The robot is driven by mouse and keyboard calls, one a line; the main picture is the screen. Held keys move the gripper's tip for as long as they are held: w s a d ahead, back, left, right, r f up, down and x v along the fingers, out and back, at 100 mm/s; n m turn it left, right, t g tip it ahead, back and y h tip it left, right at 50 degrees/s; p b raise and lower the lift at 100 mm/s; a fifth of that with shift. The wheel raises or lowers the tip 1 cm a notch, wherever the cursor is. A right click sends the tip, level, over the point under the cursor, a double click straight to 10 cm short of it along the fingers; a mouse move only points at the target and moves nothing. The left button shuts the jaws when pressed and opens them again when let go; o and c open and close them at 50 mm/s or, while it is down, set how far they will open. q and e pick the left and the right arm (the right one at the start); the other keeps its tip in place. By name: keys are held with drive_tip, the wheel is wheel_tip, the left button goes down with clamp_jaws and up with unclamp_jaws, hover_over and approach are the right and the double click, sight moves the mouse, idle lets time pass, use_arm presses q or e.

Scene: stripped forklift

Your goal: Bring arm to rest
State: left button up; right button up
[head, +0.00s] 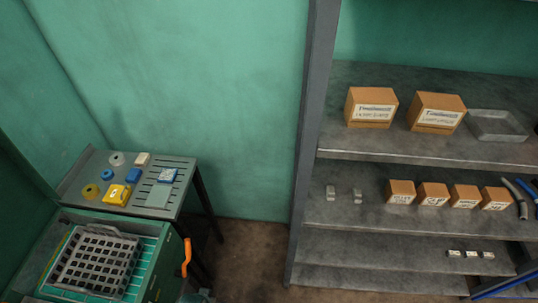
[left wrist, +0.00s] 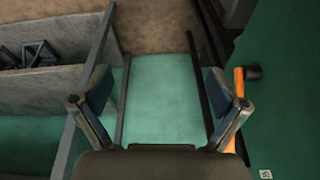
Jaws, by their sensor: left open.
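My left gripper (left wrist: 160,110) shows in the left wrist view with its two fingers spread wide apart. Nothing is between the fingers; teal wall and brown floor show beyond them. The orange handle also shows in the head view (head: 187,257) at the lower middle left.
A metal shelf unit (head: 400,151) with boxes fills the right. A small table (head: 158,195) with coloured parts stands at left, behind a green cabinet holding a grey perforated basket (head: 95,262). Brown floor (head: 250,255) between them is clear.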

use_arm(q)
drive_tip(key=s+a+f+g, duration=0.1)
drive_tip(key=s+f, duration=0.1)
drive_tip(key=f, duration=1)
drive_tip(key=s+f, duration=0.3)
drive_tip(key=f, duration=0.8)
drive_tip(key=s+a+f, duration=0.1)
drive_tip(key=s+f, duration=0.5)
drive_tip(key=s, duration=0.2)
drive_tip(key=s+a+f+g, duration=0.1)
drive_tip(key=s+a+f, duration=0.1)
drive_tip(key=s+f, duration=0.5)
drive_tip(key=shift+s+a, duration=0.25)
drive_tip(key=shift+s, duration=0.1)
use_arm(e)
drive_tip(key=shift+a+r, duration=0.2)
drive_tip(key=shift+a, duration=0.5)
use_arm(q)
drive_tip(key=shift+d, duration=0.3)
use_arm(e)
drive_tip(key=shift+d+f, duration=0.1)
drive_tip(key=shift+d, duration=0.15)
use_arm(q)
drive_tip(key=shift+a, duration=0.15)
use_arm(e)
drive_tip(key=shift+a, duration=0.15)
